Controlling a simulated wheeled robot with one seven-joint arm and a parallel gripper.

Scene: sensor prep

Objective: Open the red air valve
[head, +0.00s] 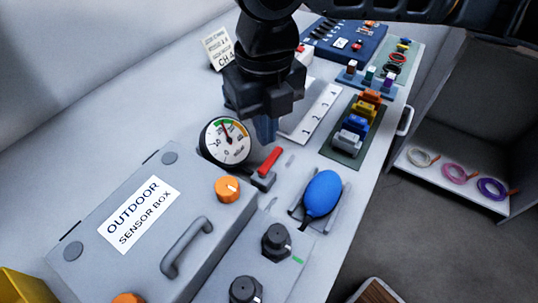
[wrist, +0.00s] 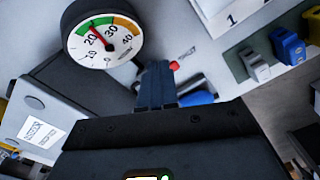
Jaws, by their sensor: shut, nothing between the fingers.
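The red air valve handle (head: 270,161) is a short red lever on a dark grey body, beside the round pressure gauge (head: 225,141). In the wrist view only a small red end of the valve handle (wrist: 174,65) shows, just right of my fingertips; the rest is hidden behind the fingers. My gripper (head: 265,136) points down just above and behind the handle, its dark blue fingers together and empty. The fingers also show in the wrist view (wrist: 156,68). I cannot tell if they touch the handle. The gauge needle (wrist: 100,37) points into the green band.
The outdoor sensor box (head: 190,215) with an orange knob (head: 228,189) stands in front left. A blue bulb (head: 322,193) sits right of the valve, with black knobs (head: 276,241) nearer. A white numbered board (head: 318,113) and connector rack (head: 350,142) lie behind right.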

